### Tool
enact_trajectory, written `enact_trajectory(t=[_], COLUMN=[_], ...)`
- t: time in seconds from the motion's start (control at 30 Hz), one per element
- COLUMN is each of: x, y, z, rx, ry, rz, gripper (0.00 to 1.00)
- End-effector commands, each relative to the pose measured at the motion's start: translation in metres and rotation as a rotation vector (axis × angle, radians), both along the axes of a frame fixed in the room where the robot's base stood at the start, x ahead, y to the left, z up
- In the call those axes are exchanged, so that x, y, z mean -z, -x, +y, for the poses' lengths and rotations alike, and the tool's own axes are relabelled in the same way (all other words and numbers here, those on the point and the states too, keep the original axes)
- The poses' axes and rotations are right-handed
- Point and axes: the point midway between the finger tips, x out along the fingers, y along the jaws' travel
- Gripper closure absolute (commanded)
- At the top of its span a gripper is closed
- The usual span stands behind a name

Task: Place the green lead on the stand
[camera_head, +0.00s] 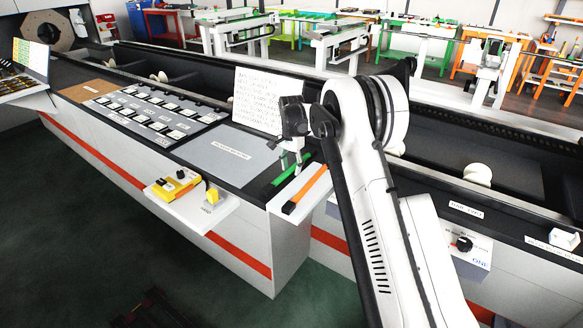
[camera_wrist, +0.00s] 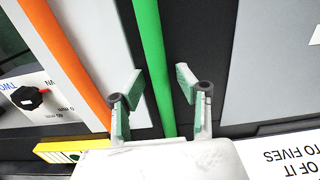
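The green lead (camera_head: 279,180) is a long thin green bar lying on the dark counter edge, beside a white ledge (camera_head: 287,192). In the wrist view the green lead (camera_wrist: 151,50) runs lengthwise between my gripper's fingers. My gripper (camera_head: 291,161) is above the lead, pointing down. In the wrist view my gripper (camera_wrist: 160,84) is open, with a gap on both sides of the lead. I cannot tell for sure which thing is the stand.
An orange lead (camera_head: 305,189) lies on the white ledge, parallel to the green one. A white text board (camera_head: 262,97) stands behind a grey panel (camera_head: 219,151). A yellow device (camera_head: 172,187) sits on a shelf at left. A black knob (camera_head: 464,244) is at right.

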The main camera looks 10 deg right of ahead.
Motion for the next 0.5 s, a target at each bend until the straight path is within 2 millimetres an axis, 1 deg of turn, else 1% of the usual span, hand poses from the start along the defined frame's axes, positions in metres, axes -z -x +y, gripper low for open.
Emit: enact_trajectory(t=[0.33,0.43,0.5], x=[-0.003,-0.012,-0.022], y=[0.0,0.0,0.0], z=[0.0,0.0,0.0], rx=[0.0,0.0,0.0], ry=[0.0,0.0,0.0], rz=[0.0,0.0,0.0], gripper=[0.63,0.63,0.63])
